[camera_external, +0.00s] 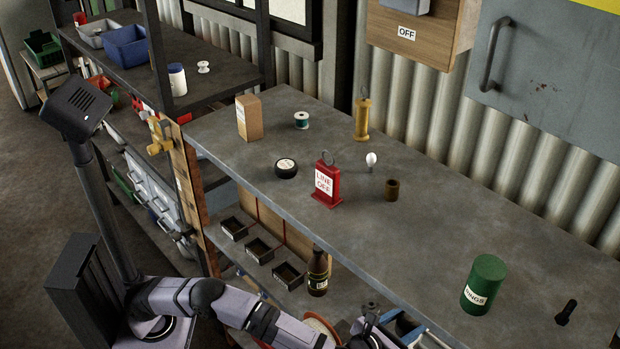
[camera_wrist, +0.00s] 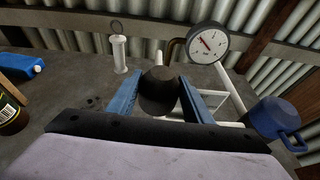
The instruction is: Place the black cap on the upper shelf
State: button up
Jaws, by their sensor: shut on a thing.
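The black cap (camera_wrist: 158,90) is a dark, rounded piece between the two blue fingers of my gripper (camera_wrist: 158,84) in the wrist view. The fingers are shut on it, one on each side. Whether it touches the grey surface below cannot be told. In the external view my wrist reaches the bottom edge, in front of the upper shelf (camera_external: 430,235) and low beside the lower level; the cap cannot be made out there. The upper shelf is a long grey board.
A brown bottle (camera_external: 318,272) stands below. A gauge (camera_wrist: 207,43) and blue mug (camera_wrist: 272,118) are near my gripper.

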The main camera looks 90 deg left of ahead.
jog(key=s+a+f+n+g+y+p, duration=0.1)
jog(key=s+a+n+g+y+p, duration=0.15)
jog(key=a, duration=1.25)
jog(key=s+a+f+n+g+y+p, duration=0.1)
jog(key=s+a+n+g+p, duration=0.15)
jog(key=a, duration=1.35)
jog(key=shift+w+d+f+p, duration=0.1)
jog(key=shift+f+p, duration=0.35)
jog(key=shift+f, duration=2)
jog(key=shift+d+f+p, duration=0.1)
jog(key=shift+f+p, duration=0.35)
jog(key=shift+f, duration=1.95)
jog(key=shift+f, duration=0.1)
jog(key=o, duration=1)
jog(key=shift+r, duration=0.2)
